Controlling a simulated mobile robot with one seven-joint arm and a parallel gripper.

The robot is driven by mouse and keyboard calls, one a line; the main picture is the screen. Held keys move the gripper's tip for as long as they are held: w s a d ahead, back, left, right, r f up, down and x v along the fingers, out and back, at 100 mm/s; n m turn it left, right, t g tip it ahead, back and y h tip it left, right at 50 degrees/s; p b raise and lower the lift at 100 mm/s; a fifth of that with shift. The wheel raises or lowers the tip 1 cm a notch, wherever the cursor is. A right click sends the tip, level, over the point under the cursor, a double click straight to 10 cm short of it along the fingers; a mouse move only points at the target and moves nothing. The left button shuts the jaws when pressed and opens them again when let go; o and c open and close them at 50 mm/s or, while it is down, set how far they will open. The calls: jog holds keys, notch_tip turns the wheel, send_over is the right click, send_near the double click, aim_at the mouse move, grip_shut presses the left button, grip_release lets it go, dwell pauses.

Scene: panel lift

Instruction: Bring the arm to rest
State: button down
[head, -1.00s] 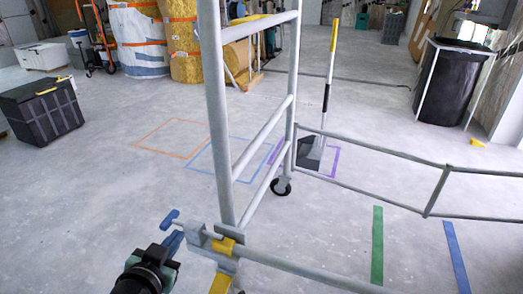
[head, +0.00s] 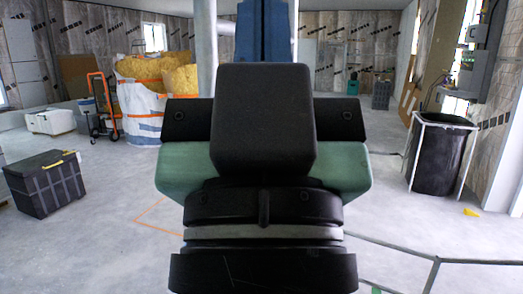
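My gripper (head: 263,22) fills the middle of the head view, close to the camera, with a black and green body. Its blue fingers point up and lie close together at the centre, so it looks shut. The fingertips run out at the top edge, and I see nothing held between them.
A grey scaffold rail (head: 400,252) crosses the lower right. A black bin (head: 440,160) in a white stand is at the right. A black crate (head: 45,183) stands at the left. Yellow insulation bags (head: 140,95) are behind. Open concrete floor lies between.

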notch_tip(320, 180, up, 33)
jog(key=p, duration=3)
jog(key=shift+p, duration=0.4)
jog(key=shift+w+a+r, duration=0.1)
